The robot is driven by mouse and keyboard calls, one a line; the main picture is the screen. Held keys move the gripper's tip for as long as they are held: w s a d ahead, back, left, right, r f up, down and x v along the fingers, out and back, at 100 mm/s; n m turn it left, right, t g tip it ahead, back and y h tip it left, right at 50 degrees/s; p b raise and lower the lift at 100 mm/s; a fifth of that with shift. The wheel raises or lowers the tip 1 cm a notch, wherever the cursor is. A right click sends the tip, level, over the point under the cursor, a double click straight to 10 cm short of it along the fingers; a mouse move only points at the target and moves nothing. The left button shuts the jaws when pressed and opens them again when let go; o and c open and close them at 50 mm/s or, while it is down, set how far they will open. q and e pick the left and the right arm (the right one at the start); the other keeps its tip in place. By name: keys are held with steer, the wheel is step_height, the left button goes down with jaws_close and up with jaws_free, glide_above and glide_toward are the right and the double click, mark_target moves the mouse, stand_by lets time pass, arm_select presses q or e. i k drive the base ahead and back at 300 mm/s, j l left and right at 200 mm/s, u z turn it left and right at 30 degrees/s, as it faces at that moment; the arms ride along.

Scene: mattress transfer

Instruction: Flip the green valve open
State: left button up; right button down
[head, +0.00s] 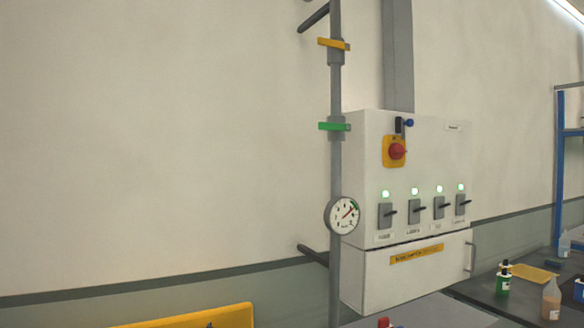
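The green valve handle (333,126) sits on a grey vertical pipe (336,172), left of a white control box. The handle lies about level, sticking out across the pipe to the left. A yellow valve handle (334,44) is above it on the same pipe, and a round pressure gauge (342,215) is below it. Neither of my grippers shows in the head view.
The white control box (362,243) has a red knob (397,151) on a yellow plate and several black switches under lit green lamps. A dark bench (480,292) with bottles and a yellow tray (533,273) is at the lower right. The wall left of the pipe is bare.

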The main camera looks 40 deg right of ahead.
mark_target(322, 126)
steer(key=z, duration=1.35)
